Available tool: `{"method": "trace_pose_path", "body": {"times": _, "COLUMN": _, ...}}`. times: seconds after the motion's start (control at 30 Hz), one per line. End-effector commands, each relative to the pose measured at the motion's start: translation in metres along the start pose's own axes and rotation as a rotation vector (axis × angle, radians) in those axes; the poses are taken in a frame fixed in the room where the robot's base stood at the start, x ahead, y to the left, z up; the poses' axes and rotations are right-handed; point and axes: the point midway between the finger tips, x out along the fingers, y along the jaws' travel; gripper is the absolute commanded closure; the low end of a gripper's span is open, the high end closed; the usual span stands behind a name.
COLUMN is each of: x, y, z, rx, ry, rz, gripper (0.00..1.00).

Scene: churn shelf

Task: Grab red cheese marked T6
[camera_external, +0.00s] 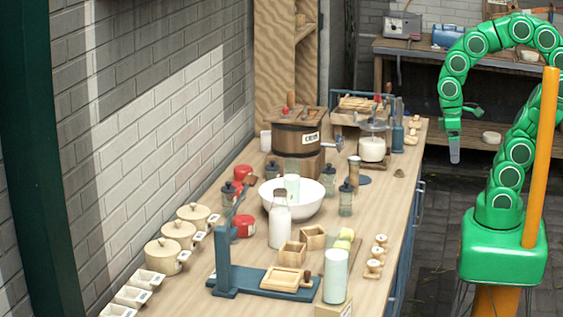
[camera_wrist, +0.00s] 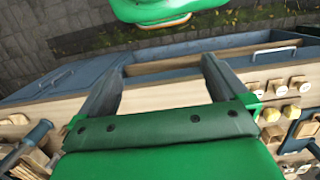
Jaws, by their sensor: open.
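Two red rounded pieces that look like cheeses stand on the counter in the external view. The red piece at the back (camera_external: 243,173) is left of the wooden churn. The red piece nearer the camera (camera_external: 244,226) is left of the white bowl and partly hidden. A T6 mark cannot be read on either. My gripper (camera_external: 454,156) hangs beyond the counter's right edge, apart from both red pieces. In the wrist view my gripper (camera_wrist: 160,82) is open and empty, its two grey fingers apart above the counter's edge. No red cheese shows in the wrist view.
The wooden counter (camera_external: 395,215) is crowded. The white bowl (camera_external: 302,205), milk bottle (camera_external: 279,228), dark-topped jars (camera_external: 345,200) and churn (camera_external: 297,138) surround the red pieces. Lidded pots (camera_external: 163,258) line the left wall.

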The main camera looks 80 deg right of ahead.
Motion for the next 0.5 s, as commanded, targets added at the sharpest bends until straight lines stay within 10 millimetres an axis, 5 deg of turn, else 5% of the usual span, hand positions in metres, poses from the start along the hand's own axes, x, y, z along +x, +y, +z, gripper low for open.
{"method": "trace_pose_path", "body": {"times": 0.33, "x": -0.003, "y": 0.0, "z": 0.0, "rx": 0.0, "ry": 0.001, "rz": 0.0, "gripper": 0.03}}
{"method": "trace_pose_path", "body": {"times": 0.5, "x": -0.024, "y": 0.0, "z": 0.003, "rx": 0.0, "ry": 0.005, "rz": 0.0, "gripper": 0.03}}
